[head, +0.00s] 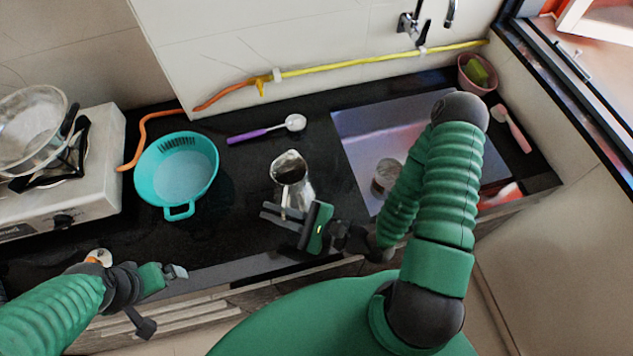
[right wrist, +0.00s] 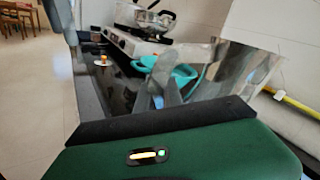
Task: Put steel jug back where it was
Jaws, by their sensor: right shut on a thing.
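The steel jug (head: 291,172) stands upright at the middle of the dark counter, left of the sink. My right gripper (head: 285,212) is at its near side, shut on the jug's handle. In the right wrist view, the jug's shiny wall (right wrist: 235,72) fills the upper right, close to the fingers. Whether its base touches the counter is hard to tell. My left gripper (head: 176,272) is over the counter's front edge at lower left, apart from the jug; its jaw opening is unclear.
A turquoise colander (head: 150,168) and a purple-handled spoon (head: 265,130) lie left of and behind the jug. A stove with a glass pot (head: 30,125) is at far left. The sink (head: 365,130) holds a metal cup (head: 387,176). A pink pot (head: 476,74) is at back right.

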